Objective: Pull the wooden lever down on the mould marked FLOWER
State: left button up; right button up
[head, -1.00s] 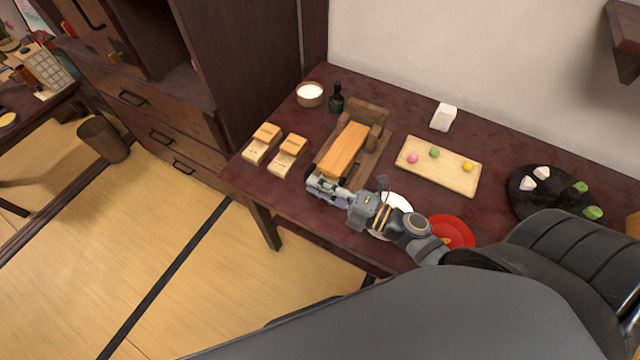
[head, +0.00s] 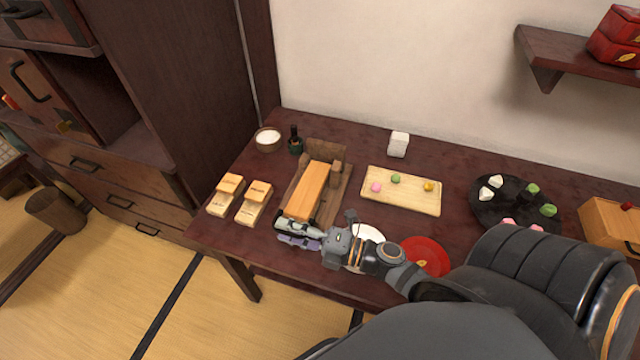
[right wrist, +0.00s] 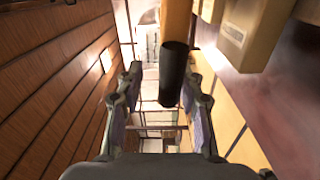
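Two small pale wooden moulds, a left one (head: 225,196) and a right one (head: 254,204), stand at the table's left end. My right gripper (head: 297,235) is at the table's front edge, right of the moulds, by the near end of an orange-brown board. In the right wrist view its fingers (right wrist: 163,105) are spread, with a dark cylinder (right wrist: 172,75) showing between them. I cannot tell whether they touch it. A mould also shows there (right wrist: 242,32). My left gripper is out of view.
The board (head: 308,190) rests in a dark wooden frame (head: 333,190). Behind are a white-filled bowl (head: 267,139) and a dark bottle (head: 295,143). A sweets tray (head: 402,197), red plate (head: 427,258) and black plate (head: 487,213) lie to the right.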

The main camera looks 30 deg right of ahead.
jog(key=v, duration=1.1)
jog(key=shift+s+d, duration=0.25)
jog(key=shift+s, duration=0.1)
jog(key=shift+f, duration=0.1)
